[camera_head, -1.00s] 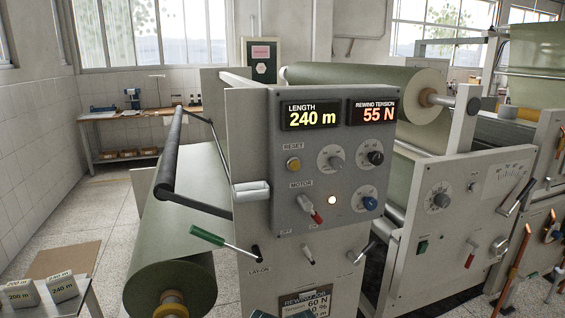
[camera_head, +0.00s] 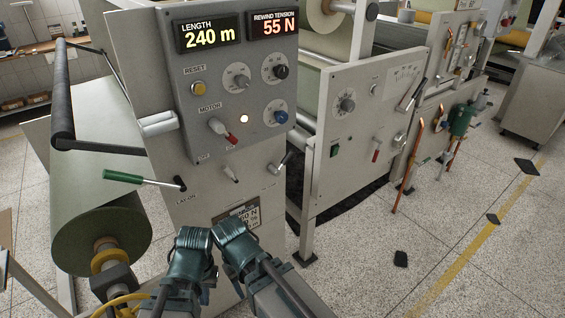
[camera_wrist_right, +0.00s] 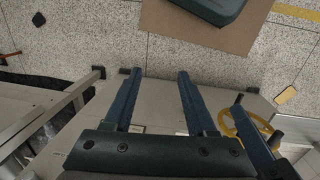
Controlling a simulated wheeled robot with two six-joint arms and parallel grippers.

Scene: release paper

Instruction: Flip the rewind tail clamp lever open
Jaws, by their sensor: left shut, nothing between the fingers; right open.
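The rewind panel (camera_head: 235,95) stands at centre left in the head view. A green-handled lever (camera_head: 125,176) sticks out left of its lower face, by the LAY-ON label. A small lever (camera_head: 230,174) and a metal lever (camera_head: 281,163) sit under the panel. I cannot read which one is the tail clamp. My left gripper (camera_head: 196,239) is shut and empty, low in front of the machine. My right gripper (camera_head: 230,232) is close beside it, apart from the levers. In the right wrist view its two fingers (camera_wrist_right: 157,74) are spread with nothing between them.
The green roll (camera_head: 100,225) with a yellow-ringed core lies at the left. A grey unwind stand (camera_head: 345,140) with knobs and levers is at the right. Speckled floor (camera_head: 370,260) at lower right is mostly free, with dark patches and a yellow line.

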